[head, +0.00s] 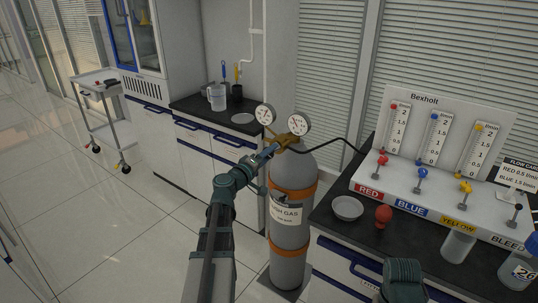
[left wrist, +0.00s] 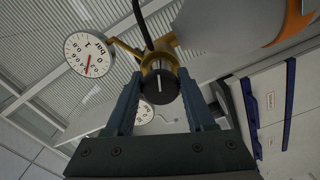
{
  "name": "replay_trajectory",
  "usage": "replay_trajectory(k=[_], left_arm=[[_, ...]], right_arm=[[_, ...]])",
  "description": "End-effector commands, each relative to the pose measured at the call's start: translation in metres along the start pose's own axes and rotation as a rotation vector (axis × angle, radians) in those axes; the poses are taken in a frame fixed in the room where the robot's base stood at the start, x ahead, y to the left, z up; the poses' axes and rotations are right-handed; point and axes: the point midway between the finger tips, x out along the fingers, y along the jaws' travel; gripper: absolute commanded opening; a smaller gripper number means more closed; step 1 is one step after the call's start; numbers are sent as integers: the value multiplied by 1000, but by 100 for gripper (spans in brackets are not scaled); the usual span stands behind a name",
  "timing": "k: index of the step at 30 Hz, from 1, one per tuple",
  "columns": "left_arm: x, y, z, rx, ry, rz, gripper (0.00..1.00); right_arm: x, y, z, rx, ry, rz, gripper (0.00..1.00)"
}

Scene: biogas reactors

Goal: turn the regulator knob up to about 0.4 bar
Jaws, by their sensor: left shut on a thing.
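The gas cylinder (head: 291,228) is grey with orange bands and stands upright at the centre of the head view. A brass regulator (head: 286,141) with two round gauges sits on its top. In the left wrist view the black regulator knob (left wrist: 158,88), with a white mark, is between the fingers of my left gripper (left wrist: 158,100). My left gripper (head: 266,157) is shut on the knob. The larger-looking bar gauge (left wrist: 90,54) has a red needle pointing toward the lower part of the picture; its exact reading is unclear. My right gripper's fingers are not visible.
A black-topped bench (head: 328,222) at right holds the flowmeter panel (head: 420,185), a dish (head: 347,208), a red bulb (head: 383,216) and bottles. A hose runs from the regulator to the panel. A trolley (head: 103,118) stands at left; the floor there is clear.

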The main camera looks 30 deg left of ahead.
Motion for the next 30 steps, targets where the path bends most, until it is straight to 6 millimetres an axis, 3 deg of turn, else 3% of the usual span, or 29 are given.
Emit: replay_trajectory(k=[17,18,22,30], left_arm=[[-1,0,2,33,-4,-1,0],[-1,0,2,32,-5,-1,58],[-1,0,2,31,-3,-1,82],[0,0,1,30,-2,0,82]], right_arm=[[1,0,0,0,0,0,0],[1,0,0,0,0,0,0],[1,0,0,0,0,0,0],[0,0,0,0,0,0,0]])
